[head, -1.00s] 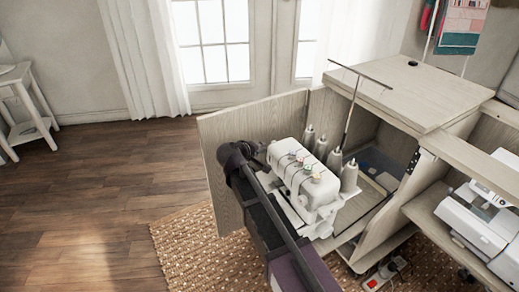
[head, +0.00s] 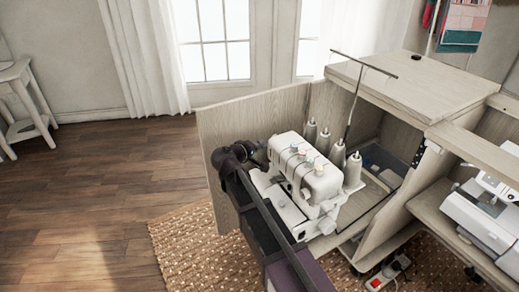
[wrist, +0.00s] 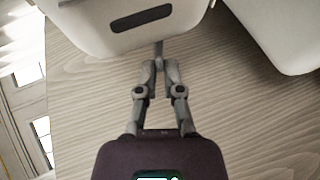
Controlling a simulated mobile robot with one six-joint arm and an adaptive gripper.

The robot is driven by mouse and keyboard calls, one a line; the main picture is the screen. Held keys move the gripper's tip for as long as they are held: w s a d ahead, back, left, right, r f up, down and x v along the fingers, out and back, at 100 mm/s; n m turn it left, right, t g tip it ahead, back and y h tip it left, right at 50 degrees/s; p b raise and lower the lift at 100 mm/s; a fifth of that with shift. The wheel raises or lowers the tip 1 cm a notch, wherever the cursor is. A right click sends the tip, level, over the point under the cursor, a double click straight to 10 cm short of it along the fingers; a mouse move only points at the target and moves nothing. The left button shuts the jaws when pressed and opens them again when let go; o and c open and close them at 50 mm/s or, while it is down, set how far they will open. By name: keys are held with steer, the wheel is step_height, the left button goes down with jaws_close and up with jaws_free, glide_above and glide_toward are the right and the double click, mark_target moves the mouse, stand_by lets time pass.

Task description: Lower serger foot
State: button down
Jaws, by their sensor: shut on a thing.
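The white serger (head: 305,170) stands in the open cabinet, with colored dials on top and thread cones behind it. My gripper (head: 262,158) is at the serger's left end in the head view, its fingertips partly hidden by my dark wrist. In the wrist view my gripper (wrist: 158,68) has its two fingers close together around a thin grey lever (wrist: 158,50) at the edge of the white serger body (wrist: 110,25). The serger's foot itself cannot be made out.
A pale wooden cabinet door (head: 225,125) stands open close behind my gripper. Thread cones (head: 337,153) and a thin thread stand (head: 352,105) rise behind the serger. A second sewing machine (head: 485,215) is at right. The wooden floor at left is clear.

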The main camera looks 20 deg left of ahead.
steer(key=shift+s+a+f+n+t+h+b, duration=0.1)
steer(key=shift+f+n+t+h+b, duration=0.45)
steer(key=shift+b, duration=1.3)
steer(key=shift+s+a+f+m+t+h+b, duration=0.1)
steer(key=shift+f+t+h+b, duration=0.15)
steer(key=shift+f+t+b, duration=1.15)
steer(key=b, duration=0.3)
steer(key=shift+r+n, duration=0.1)
steer(key=shift+n, duration=0.25)
steer(key=shift+t+b, duration=0.25)
steer(key=shift+b, duration=0.25)
steer(key=c, duration=0.8)
jaws_free()
